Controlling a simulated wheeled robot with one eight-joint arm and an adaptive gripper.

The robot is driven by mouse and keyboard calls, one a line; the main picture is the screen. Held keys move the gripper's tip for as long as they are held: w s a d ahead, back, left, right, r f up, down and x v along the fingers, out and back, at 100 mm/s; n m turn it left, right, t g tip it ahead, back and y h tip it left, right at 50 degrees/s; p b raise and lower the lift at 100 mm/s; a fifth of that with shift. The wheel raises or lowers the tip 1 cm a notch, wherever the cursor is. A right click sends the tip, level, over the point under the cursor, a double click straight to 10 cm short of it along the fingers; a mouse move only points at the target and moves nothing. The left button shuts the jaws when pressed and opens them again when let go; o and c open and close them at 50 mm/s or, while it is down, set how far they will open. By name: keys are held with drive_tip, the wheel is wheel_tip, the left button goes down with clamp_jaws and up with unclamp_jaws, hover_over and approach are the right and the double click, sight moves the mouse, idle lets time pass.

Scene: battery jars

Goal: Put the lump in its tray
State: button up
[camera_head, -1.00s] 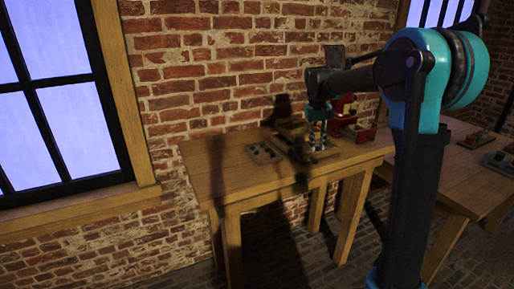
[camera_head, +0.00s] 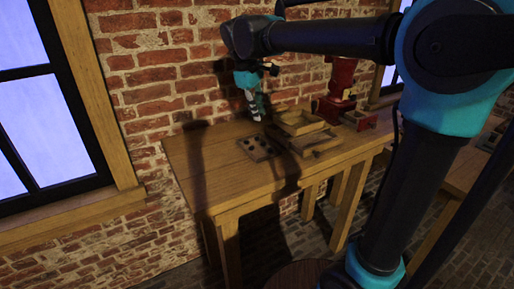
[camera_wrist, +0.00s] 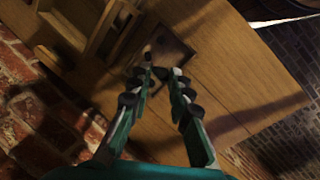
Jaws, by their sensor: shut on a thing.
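My gripper (camera_head: 256,112) hangs at the left back of the near table, above the holed plate, fingers pointing down. In the wrist view my gripper (camera_wrist: 161,73) has its fingertips close together around a small dark lump (camera_wrist: 162,73), which is mostly hidden and hard to make out. The head view is too small to show the lump. Two wooden trays stand right of my gripper: a smaller, higher one (camera_head: 301,124) and a wider, lower one (camera_head: 325,147). I cannot tell which is the lump's tray.
A dark plate with round holes (camera_head: 257,149) lies on the wooden table (camera_head: 215,185), left of the trays. A red machine (camera_head: 338,95) stands behind the trays on the right. The brick wall (camera_head: 150,75) is close behind. The table's front left is clear.

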sight(260, 155)
wheel_tip(260, 155, down, 15)
drive_tip(key=shift+r, duration=0.2)
drive_tip(key=shift+f, duration=0.25)
idle(0.3)
drive_tip(key=o, duration=0.5)
drive_tip(key=shift+f, duration=0.1)
drive_tip(key=shift+c, duration=0.2)
drive_tip(key=shift+r, duration=0.2)
drive_tip(key=v, duration=1.2)
drive_tip(key=shift+r, duration=0.2)
drive_tip(key=shift+d, duration=0.1)
